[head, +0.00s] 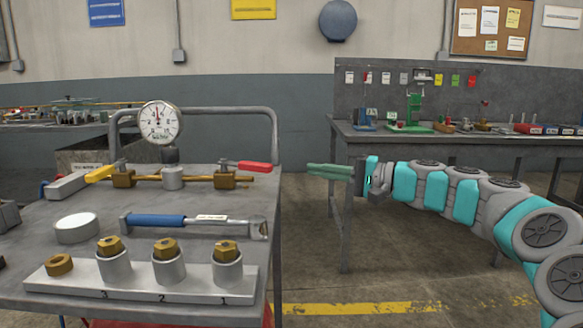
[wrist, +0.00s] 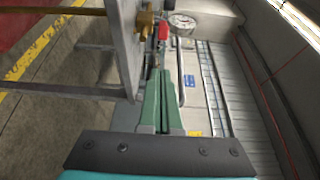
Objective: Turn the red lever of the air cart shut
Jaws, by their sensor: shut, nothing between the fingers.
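The red lever (head: 254,167) sits on the brass valve (head: 226,178) at the right end of the pipe on the cart top. It lies roughly along the pipe, its handle pointing right. My gripper (head: 310,170) has green fingers, shut and empty, just off the cart's right side. Its tips point left at the red lever, with a clear gap between. In the wrist view the red lever (wrist: 163,32) is ahead of the shut fingers (wrist: 158,76), near the gauge (wrist: 183,22). The air cart (head: 190,277) carries a pressure gauge (head: 161,122) and a yellow lever (head: 100,173).
A tube rail (head: 210,111) rises behind the pipe. A blue-handled wrench (head: 158,220), a white round cap (head: 77,228) and a block with brass-topped fittings (head: 140,280) lie in front. A workbench (head: 440,139) stands behind my arm. Open floor lies right of the cart.

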